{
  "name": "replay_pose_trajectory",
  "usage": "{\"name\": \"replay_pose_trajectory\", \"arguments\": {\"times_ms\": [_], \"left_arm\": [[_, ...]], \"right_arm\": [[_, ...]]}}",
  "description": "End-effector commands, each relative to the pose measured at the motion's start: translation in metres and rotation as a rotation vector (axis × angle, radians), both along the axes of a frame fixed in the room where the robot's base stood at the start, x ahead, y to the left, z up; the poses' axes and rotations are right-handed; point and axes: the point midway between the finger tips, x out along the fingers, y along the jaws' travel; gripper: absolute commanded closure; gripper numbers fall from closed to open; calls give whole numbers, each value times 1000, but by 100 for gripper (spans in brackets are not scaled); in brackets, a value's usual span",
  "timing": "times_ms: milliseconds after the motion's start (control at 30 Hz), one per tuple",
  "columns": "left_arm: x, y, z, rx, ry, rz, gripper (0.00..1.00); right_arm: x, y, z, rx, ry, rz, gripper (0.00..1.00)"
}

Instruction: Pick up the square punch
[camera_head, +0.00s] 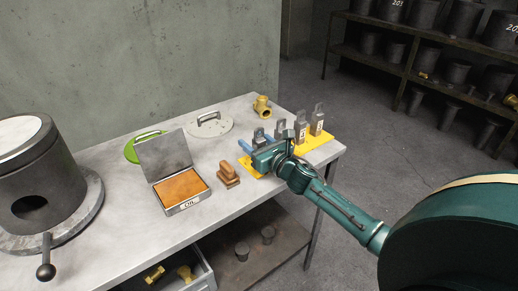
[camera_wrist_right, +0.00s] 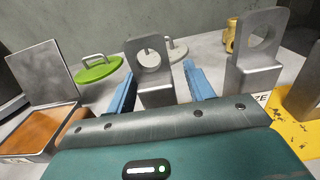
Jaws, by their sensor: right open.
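Several grey metal punches with holed upper tabs stand in a row on a yellow mat (camera_head: 315,143). In the right wrist view, one punch (camera_wrist_right: 153,72) stands upright between the two blue fingers of my right gripper (camera_wrist_right: 158,78). The fingers are apart, with a gap visible on each side of it. A second punch (camera_wrist_right: 256,55) stands just right of the fingers. In the head view, my right gripper (camera_head: 266,144) is at the left end of the row and partly hides the punches. Labels are not readable, so I cannot tell which is the square punch. My left gripper is not in view.
Left of the mat are a wooden block (camera_head: 228,177), an open box marked OIL (camera_head: 186,208), a green lid (camera_head: 131,152) and a grey lid (camera_head: 211,127). A brass fitting (camera_head: 262,107) stands behind. A dark furnace-like drum (camera_head: 40,180) stands far left.

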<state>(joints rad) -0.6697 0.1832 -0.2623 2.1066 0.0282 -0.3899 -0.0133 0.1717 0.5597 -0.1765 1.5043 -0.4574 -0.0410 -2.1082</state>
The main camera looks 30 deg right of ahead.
Motion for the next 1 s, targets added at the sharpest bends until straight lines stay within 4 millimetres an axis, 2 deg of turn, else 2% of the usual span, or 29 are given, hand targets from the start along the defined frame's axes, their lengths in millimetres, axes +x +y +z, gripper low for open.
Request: {"name": "replay_pose_trajectory", "arguments": {"times_ms": [167, 800, 1000], "left_arm": [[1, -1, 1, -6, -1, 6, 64], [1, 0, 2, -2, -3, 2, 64], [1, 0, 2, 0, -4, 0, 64]], "right_arm": [[0, 0, 0, 0, 0, 0, 47], [0, 0, 0, 0, 0, 0, 99], [0, 0, 0, 0, 0, 0, 100]]}}
